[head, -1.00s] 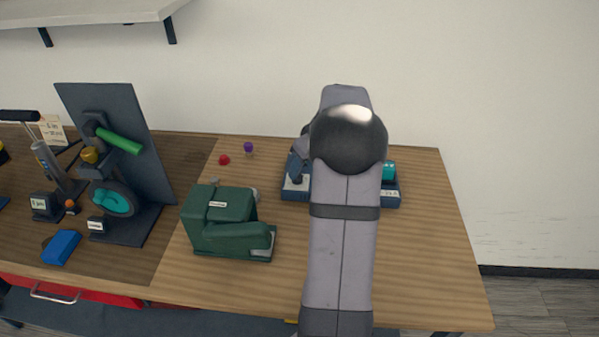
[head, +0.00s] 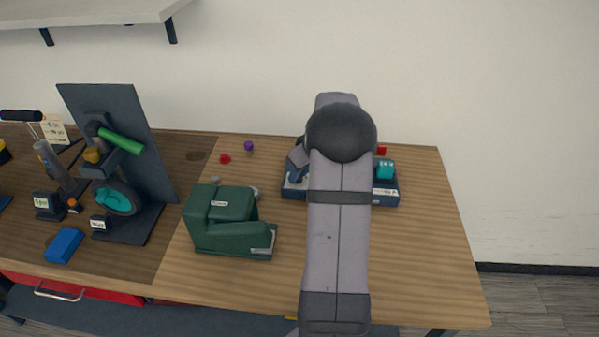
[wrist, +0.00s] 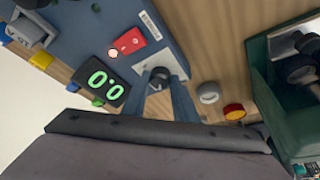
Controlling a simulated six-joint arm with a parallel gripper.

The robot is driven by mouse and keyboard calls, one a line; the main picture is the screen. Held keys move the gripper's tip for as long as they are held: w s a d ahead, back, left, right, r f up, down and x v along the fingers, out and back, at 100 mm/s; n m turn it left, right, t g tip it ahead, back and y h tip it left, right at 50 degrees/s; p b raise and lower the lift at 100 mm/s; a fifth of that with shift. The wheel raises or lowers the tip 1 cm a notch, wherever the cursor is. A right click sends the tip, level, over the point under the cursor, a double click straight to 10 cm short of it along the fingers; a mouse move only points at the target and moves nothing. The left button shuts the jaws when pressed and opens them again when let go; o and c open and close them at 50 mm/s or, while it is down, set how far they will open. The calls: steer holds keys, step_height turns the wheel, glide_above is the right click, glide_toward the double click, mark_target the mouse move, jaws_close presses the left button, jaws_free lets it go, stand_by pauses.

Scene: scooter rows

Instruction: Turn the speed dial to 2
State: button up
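The speed dial (wrist: 160,75) is a dark round knob on a pale plate in the wrist view. My gripper (wrist: 163,84) reaches it from below in the picture, with one finger on each side of the knob. I cannot tell whether the fingers touch it. In the head view my own arm hides the dial and my gripper; only the ends of the blue base (head: 386,199) show on either side of the arm.
A red block (wrist: 127,41) sits near the dial. A grey knob (wrist: 208,93) and a red-and-yellow knob (wrist: 234,112) lie on the wood. A green machine (head: 228,222) stands left of my arm. The table's right side is clear.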

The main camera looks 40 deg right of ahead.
steer(key=shift+m, duration=0.4)
steer(key=shift+a+r+m+h, duration=0.1)
steer(key=shift+a+m+h, duration=0.1)
steer(key=shift+m+h, duration=0.75)
steer(key=shift+m+g+p, duration=0.3)
steer(key=shift+m+p, duration=0.75)
steer(key=shift+m, duration=0.5)
steer(key=shift+h, duration=0.25)
steer(key=o, duration=1.1)
steer(key=shift+c, duration=0.2)
steer(key=b+v, duration=0.2)
steer(key=v, duration=0.5)
steer(key=shift+r, duration=0.1)
